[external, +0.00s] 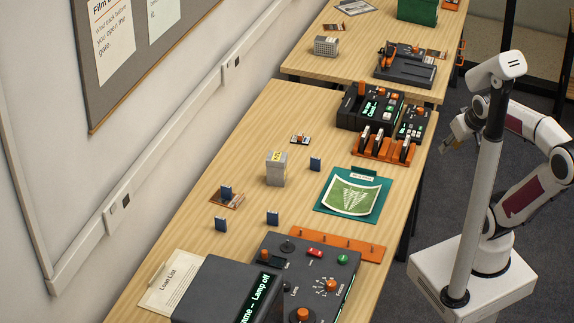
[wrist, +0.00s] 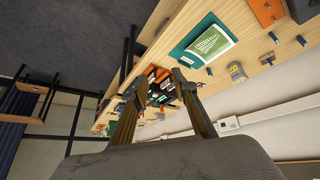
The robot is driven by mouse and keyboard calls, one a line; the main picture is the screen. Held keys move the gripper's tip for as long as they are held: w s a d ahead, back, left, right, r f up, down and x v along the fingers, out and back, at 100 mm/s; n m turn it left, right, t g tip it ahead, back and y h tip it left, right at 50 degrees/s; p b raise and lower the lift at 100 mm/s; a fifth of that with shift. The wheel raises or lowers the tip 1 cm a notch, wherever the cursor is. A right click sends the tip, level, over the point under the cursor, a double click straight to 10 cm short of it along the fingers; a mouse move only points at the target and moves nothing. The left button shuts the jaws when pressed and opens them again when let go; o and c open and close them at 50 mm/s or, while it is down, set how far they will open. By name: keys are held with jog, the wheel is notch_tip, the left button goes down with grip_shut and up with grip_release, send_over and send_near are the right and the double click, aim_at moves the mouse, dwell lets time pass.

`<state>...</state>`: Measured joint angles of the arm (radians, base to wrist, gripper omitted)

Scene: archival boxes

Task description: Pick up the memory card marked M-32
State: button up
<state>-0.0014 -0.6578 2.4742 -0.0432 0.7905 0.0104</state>
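Several small dark blue upright cards stand on the wooden table: one at the right (external: 315,164), one at the front middle (external: 273,217), one at the front left (external: 221,224), and one on a small brown piece (external: 226,191). Their markings are too small to read, so I cannot tell which is M-32. Blue cards also show in the wrist view, one (wrist: 209,71) near the green sheet. My gripper (external: 453,140) is raised beyond the table's right edge, away from the cards. In the wrist view its two fingers (wrist: 157,84) are apart with nothing held between them.
A grey box with a yellow label (external: 276,168) stands among the cards. A teal folder (external: 375,196), an orange rack (external: 384,150), dark devices (external: 368,108) and a control console (external: 315,262) occupy the table's right side. A grey post stands before my arm.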

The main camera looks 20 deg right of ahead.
jog(key=w+a+f+n+t+y, duration=0.1)
jog(key=w+f+n+t, duration=0.15)
jog(key=w, duration=1.15)
jog(key=w+a+f+n+t, duration=0.1)
jog(key=w+f, duration=0.2)
jog(key=w, duration=1.1)
jog(key=n+y, duration=0.4)
jog(key=y, duration=0.4)
send_over(336, 174)
jog(key=shift+t, duration=0.35)
jog(key=f, duration=1.8)
jog(key=shift+w+d+f, duration=0.1)
jog(key=shift+d+f, duration=0.2)
jog(key=shift+d, duration=0.05)
jog(key=shift+a+f, duration=0.3)
jog(key=shift+f, duration=0.05)
jog(key=shift+x, duration=1.25)
